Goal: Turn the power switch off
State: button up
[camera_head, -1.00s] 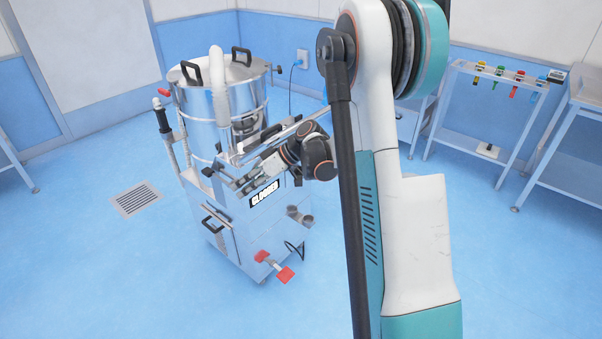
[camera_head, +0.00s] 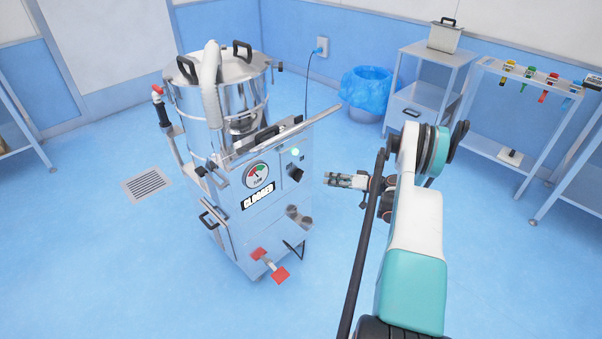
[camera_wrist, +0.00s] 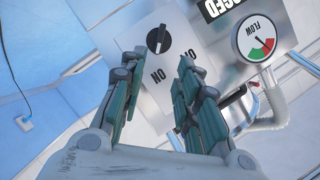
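The power switch is a black rotary knob (camera_wrist: 158,39) on a pale plate on the machine's front panel. I cannot tell surely which label the knob points to. In the head view the knob (camera_head: 295,172) sits below a pale green light (camera_head: 295,152). My gripper (camera_wrist: 160,62) is open and empty, its fingers spread facing the plate. In the head view my gripper (camera_head: 328,180) is right of the panel, apart from the knob.
A blue-lined bin (camera_head: 366,88) and a cabinet (camera_head: 415,104) stand behind. Floor right of the machine is clear.

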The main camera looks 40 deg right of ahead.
aim_at(302, 175)
jog(key=shift+b+x, duration=2.1)
jog(key=shift+x, duration=4.7)
jog(key=shift+d, duration=0.1)
grip_shut()
